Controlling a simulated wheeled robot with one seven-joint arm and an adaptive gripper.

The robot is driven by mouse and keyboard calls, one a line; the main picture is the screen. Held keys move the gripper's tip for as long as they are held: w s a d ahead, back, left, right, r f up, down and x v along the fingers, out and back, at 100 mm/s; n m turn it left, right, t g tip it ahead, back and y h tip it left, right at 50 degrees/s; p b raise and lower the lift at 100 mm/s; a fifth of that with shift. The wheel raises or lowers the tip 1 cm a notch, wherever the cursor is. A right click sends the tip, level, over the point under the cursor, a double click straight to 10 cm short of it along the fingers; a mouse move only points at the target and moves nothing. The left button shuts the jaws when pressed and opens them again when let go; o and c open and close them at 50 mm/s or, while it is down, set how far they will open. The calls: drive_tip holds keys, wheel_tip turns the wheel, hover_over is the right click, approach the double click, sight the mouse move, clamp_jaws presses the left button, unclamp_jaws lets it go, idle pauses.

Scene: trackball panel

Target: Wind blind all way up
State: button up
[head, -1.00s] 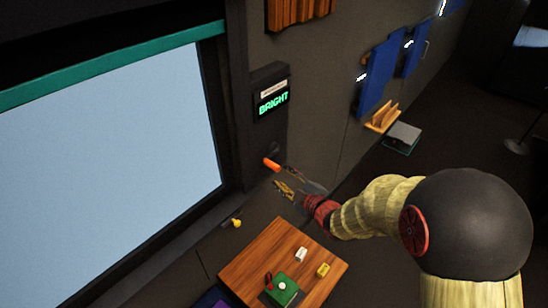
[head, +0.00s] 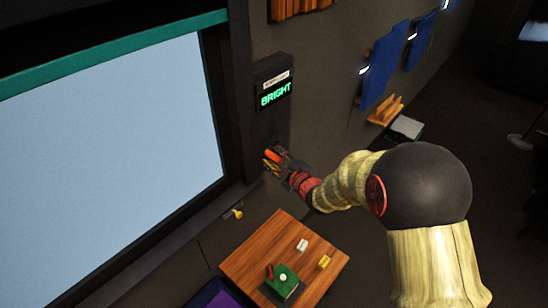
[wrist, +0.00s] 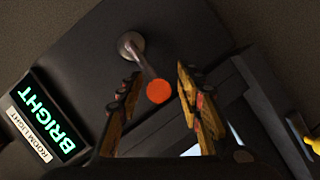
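The blind (head: 120,55) shows as a green bar along the top of a large pale window (head: 120,140). A crank with an orange knob (wrist: 158,91) sticks out from a dark panel below a sign reading "BRIGHT" (head: 276,94). In the wrist view its grey metal arm (wrist: 140,58) runs from a round hub to the knob. My gripper (wrist: 158,105) is open, with one finger on each side of the knob and gaps showing on both sides. In the head view my gripper (head: 277,162) is at the crank and partly covers it.
A wooden table (head: 260,250) below holds a green trackball box (head: 283,282), a white block and a yellow block. A yellow knob (head: 236,213) sits on the wall under the window. Blue panels (head: 382,65) hang on the wall to the right.

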drive_tip(key=shift+c, duration=0.4)
drive_tip(key=c, duration=0.7)
clamp_jaws()
